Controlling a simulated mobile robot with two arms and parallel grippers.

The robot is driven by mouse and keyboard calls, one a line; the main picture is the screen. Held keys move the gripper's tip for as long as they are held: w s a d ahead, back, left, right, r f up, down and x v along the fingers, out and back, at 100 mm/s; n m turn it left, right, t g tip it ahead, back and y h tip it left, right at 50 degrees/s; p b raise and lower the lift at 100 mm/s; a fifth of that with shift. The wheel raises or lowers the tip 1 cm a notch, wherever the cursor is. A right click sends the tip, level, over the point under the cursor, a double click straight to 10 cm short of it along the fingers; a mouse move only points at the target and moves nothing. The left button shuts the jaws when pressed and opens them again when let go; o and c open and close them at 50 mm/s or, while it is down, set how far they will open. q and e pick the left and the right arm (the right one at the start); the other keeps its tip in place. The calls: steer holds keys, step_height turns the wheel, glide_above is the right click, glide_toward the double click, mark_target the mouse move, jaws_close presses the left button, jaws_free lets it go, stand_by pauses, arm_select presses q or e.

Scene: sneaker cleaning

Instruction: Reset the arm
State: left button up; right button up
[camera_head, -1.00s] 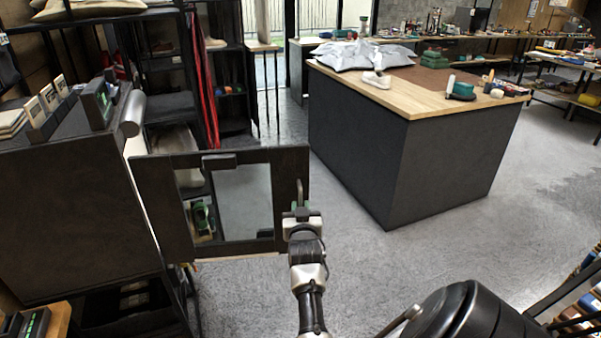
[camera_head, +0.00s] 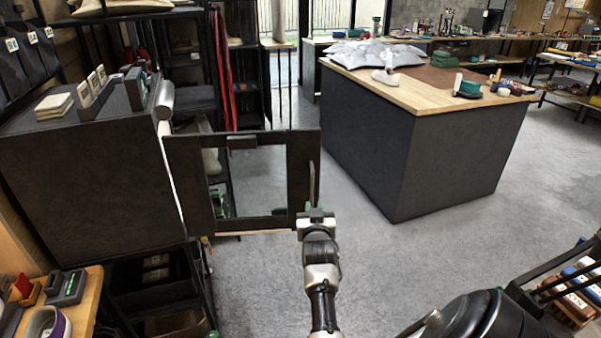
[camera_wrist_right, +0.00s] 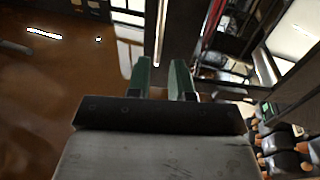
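My right gripper (camera_head: 316,214) is at the lower right corner of a dark framed door (camera_head: 298,172) with a window, just below its upright handle (camera_head: 312,185). In the right wrist view its two green fingers (camera_wrist_right: 161,80) stand apart with a gap between them, and I see nothing held there. Whether a finger touches the handle or frame cannot be told. The door stands swung out from the dark cabinet (camera_head: 95,175) at left. My left gripper is not in view.
A dark island with a wooden top (camera_head: 420,95) stands at the right, with grey bags (camera_head: 372,54) on it. Open grey floor (camera_head: 270,285) lies in front. A wooden shelf with small items (camera_head: 85,310) is at lower left, and a rack of bottles (camera_head: 578,285) at lower right.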

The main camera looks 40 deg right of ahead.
steer(key=a+f+n+y, duration=0.25)
steer(key=a+f, duration=0.35)
steer(key=f, duration=0.3)
steer(key=a+f+n+y, duration=0.2)
steer(key=a+f+y, duration=0.25)
steer(key=f, duration=0.45)
steer(key=s+a+f+n+g+y, duration=0.1)
steer(key=s+a+f+g, duration=0.1)
steer(key=s+a+f, duration=0.4)
steer(key=s+a+f+n+g+y, duration=0.2)
steer(key=a+f, duration=0.2)
steer(key=f, duration=0.5)
steer(key=s+a+f+n+g+y, duration=0.1)
steer(key=s+a+f+g, duration=0.15)
steer(key=s+f, duration=0.35)
steer(key=s+a+f+n+g+y, duration=0.1)
steer(key=s+a+f, duration=0.25)
steer(key=s, duration=0.45)
steer(key=s+a+f+g, duration=0.1)
steer(key=s+f+g, duration=0.1)
steer(key=s, duration=0.9)
steer(key=s+a+f+n+g, duration=0.1)
steer(key=s+f, duration=0.4)
steer(key=s, duration=0.6)
steer(key=shift+a+g+y, duration=0.25)
steer(key=shift+g+y, duration=0.05)
steer(key=shift+g, duration=0.45)
